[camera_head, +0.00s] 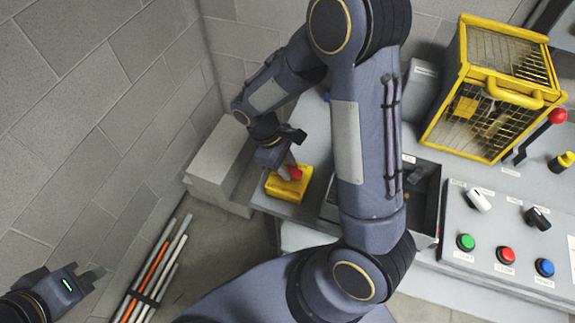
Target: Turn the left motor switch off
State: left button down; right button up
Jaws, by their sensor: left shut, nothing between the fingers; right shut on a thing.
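A yellow switch box (286,192) with a red handle (293,174) is fixed at the left end of the grey bench. My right gripper (289,165) reaches down over it from above and is shut on the red handle, partly covering it. The handle's exact angle is hard to tell. No label is readable on the yellow box. My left gripper (97,272) is at the lower left, shut and empty, well away from the box.
A control panel at the right has a white knob (479,200), a black knob (537,218) and green, red and blue buttons. A yellow mesh cage (490,93) and a red-knobbed lever (540,135) stand behind. Pipes (152,272) lean at the left wall.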

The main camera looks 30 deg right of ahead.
jog(key=shift+n, duration=0.5)
jog(key=o, duration=1)
jog(key=v, duration=0.8)
jog(key=shift+s+a, duration=0.1)
jog(key=s+r+m+t+y, duration=0.2)
jog(key=s+r+m+t, duration=0.1)
jog(key=s, duration=0.2)
jog(key=s+d+r+m+t+y, duration=0.1)
jog(key=s+r+m+t+y, duration=0.1)
jog(key=s+r+m+t, duration=0.1)
jog(key=s+r+m+t+y, duration=0.2)
jog(key=s+r+m+t, duration=0.1)
jog(key=s, duration=0.3)
jog(key=shift+s+d+r+m+y, duration=0.15)
jog(key=shift+s+r+m+y, duration=0.15)
jog(key=shift+m, duration=0.3)
